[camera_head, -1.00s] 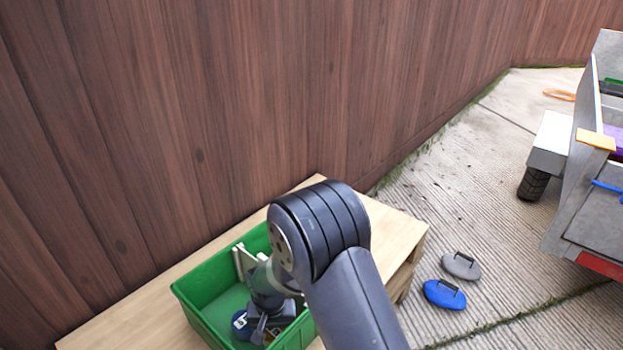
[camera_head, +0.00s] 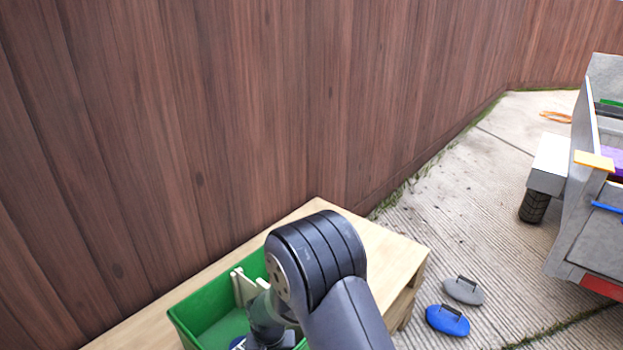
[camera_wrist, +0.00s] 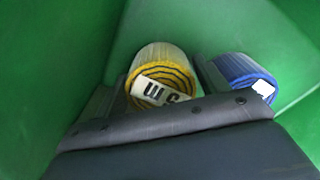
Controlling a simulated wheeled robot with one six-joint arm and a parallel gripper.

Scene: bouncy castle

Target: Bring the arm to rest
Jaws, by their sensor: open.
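My arm reaches down into a green bin (camera_head: 192,323) on a wooden table. In the head view my gripper (camera_head: 268,334) is low inside the bin, partly cut off by the bottom edge. In the wrist view the dark body of my gripper (camera_wrist: 165,125) crosses the lower part. It is open, and nothing shows held in it. Just beyond it lie a roll with a yellow edge and a white label (camera_wrist: 160,82) and a blue roll with a white tag (camera_wrist: 240,80). Their lower parts are hidden behind the gripper.
The wooden table (camera_head: 385,248) stands against a brown plank fence (camera_head: 250,110). A blue handled pad (camera_head: 447,321) and a grey one (camera_head: 463,291) lie on the concrete. A grey cart or trailer (camera_head: 588,240) stands at right. Open floor lies between.

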